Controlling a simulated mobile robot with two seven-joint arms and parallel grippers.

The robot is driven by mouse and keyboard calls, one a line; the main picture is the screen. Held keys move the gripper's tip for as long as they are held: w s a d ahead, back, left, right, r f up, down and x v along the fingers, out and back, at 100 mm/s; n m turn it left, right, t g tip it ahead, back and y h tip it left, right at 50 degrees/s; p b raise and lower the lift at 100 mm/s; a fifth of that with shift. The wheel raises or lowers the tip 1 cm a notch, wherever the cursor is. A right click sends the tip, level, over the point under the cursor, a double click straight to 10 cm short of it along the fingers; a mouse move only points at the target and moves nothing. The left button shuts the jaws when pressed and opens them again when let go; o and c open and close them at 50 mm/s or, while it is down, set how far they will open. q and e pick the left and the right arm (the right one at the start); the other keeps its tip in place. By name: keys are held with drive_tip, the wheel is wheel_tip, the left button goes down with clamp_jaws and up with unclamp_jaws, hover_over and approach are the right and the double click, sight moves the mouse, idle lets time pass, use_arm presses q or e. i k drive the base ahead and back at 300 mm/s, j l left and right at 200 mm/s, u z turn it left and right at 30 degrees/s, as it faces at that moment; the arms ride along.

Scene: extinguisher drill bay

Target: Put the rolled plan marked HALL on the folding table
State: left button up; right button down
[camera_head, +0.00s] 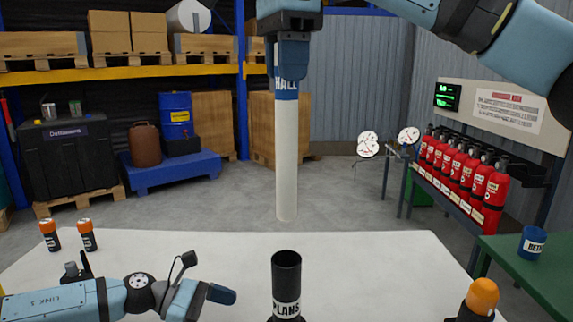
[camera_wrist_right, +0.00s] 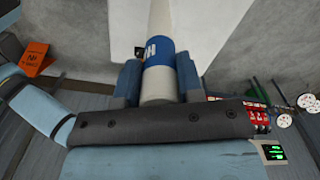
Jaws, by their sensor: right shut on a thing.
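The rolled plan marked HALL (camera_head: 287,150) is a long white roll with a blue label band. It hangs upright from my right gripper (camera_head: 289,62), which is shut on its top end. In the right wrist view the two fingers (camera_wrist_right: 158,80) press on both sides of the roll (camera_wrist_right: 157,53). Its lower end is clear above the black tube marked PLANS (camera_head: 286,285), which stands on the white table (camera_head: 390,262), seemingly the folding table. My left gripper (camera_head: 208,294) is low over the table at the left; its jaw opening is not clear.
Two orange-capped dark cylinders (camera_head: 87,236) stand on the table's left side. Another orange-topped object (camera_head: 481,298) is at its front right. A green table (camera_head: 540,262) with a blue cup (camera_head: 532,243) adjoins on the right. The white table's right middle is bare.

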sight(343, 282)
drive_tip(key=k, duration=0.9)
